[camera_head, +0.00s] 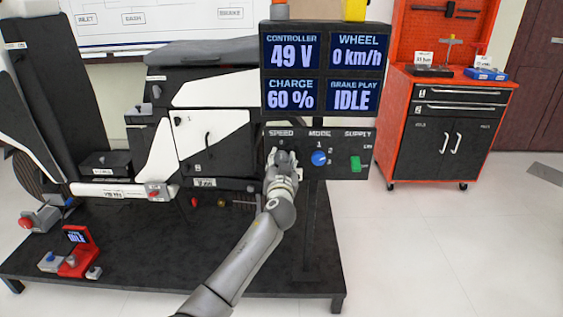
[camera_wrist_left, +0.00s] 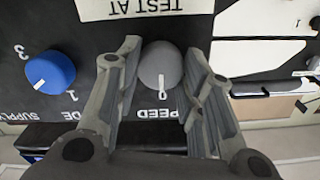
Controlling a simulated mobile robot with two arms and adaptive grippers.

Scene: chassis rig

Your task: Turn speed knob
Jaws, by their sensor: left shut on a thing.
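The round grey speed knob (camera_wrist_left: 160,66) sits on the black control panel (camera_head: 345,134), under the "SPEED" label in the head view. In the left wrist view, which shows the panel upside down, its white pointer line faces the 0 mark. My left gripper (camera_head: 281,160) reaches the panel from below and hides most of the knob in the head view. In the left wrist view the fingers of my left gripper (camera_wrist_left: 160,75) stand on both sides of the knob, shut on it. My right gripper is not in view.
The blue mode knob (camera_head: 319,158) is close beside my gripper, and the green supply switch (camera_head: 355,163) is farther right. A display (camera_head: 322,73) above reads 49 V, 0 km/h, 60 % and IDLE. An orange tool cabinet (camera_head: 450,120) stands at the right.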

